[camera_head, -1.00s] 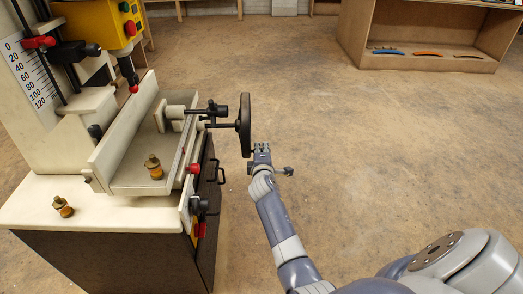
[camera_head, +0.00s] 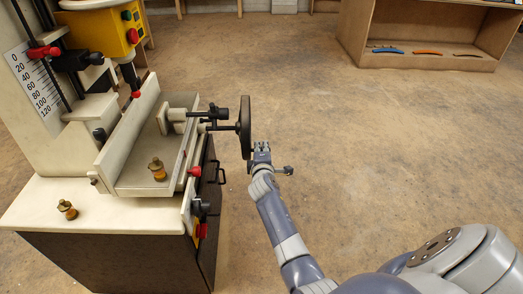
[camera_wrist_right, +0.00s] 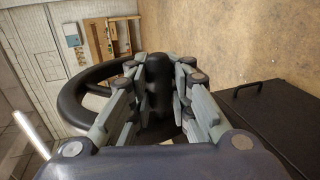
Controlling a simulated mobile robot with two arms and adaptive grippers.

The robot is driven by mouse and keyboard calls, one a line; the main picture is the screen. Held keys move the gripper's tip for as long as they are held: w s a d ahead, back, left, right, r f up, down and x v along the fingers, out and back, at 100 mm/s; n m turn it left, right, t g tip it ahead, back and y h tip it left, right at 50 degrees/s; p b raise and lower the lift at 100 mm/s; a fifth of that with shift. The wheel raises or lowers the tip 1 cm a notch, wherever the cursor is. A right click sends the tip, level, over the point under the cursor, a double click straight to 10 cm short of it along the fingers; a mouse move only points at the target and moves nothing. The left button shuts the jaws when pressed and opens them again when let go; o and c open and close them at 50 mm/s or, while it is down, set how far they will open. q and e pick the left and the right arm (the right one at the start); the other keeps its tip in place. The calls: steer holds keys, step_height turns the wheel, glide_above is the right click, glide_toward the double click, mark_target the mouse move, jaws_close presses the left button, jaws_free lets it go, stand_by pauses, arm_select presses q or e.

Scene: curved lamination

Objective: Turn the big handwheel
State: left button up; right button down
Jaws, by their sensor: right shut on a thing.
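The big black handwheel (camera_head: 246,118) stands upright at the end of a shaft on the right side of the machine, seen nearly edge-on in the head view. My right gripper (camera_head: 261,148) is at its lower right side. In the right wrist view, the curved black rim of the handwheel (camera_wrist_right: 72,103) shows at left. My right gripper (camera_wrist_right: 160,82) is shut on a black part of the wheel between its fingers; whether this is rim or handle is hard to tell. My left gripper is not in view.
The cream machine table (camera_head: 100,210) carries two brass-and-orange pieces, one on the tray (camera_head: 158,170) and one on the top (camera_head: 67,209). A yellow control box (camera_head: 118,32) is above. A wooden shelf (camera_head: 425,62) stands far right. The floor (camera_head: 370,150) is clear.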

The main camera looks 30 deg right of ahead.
steer(key=shift+s+a+f, duration=0.1)
steer(key=shift+f, duration=0.1)
steer(key=c, duration=1.7)
jaws_free()
steer(key=shift+o, duration=1.2)
steer(key=shift+s+r, duration=0.15)
steer(key=shift+r, duration=0.2)
steer(key=v, duration=1.2)
steer(key=shift+f, duration=0.1)
